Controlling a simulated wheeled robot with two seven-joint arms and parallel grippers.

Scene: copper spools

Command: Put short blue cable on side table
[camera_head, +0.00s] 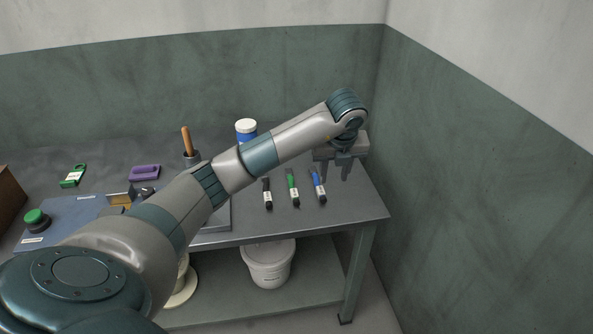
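No short blue cable can be made out for certain. A blue marker-like piece (318,187) with a pale label and dark end lies near the right end of the grey metal table (364,208), which has a lower shelf. My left gripper (336,173) hangs above this end of the table, slightly right of the blue piece, with its fingers pointing down and apart. Nothing shows between them. My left arm crosses the picture and hides part of the tabletop. My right gripper is not in view.
Black (267,193) and green (292,187) marker-like pieces lie left of the blue one. A white bucket (268,265) is below.

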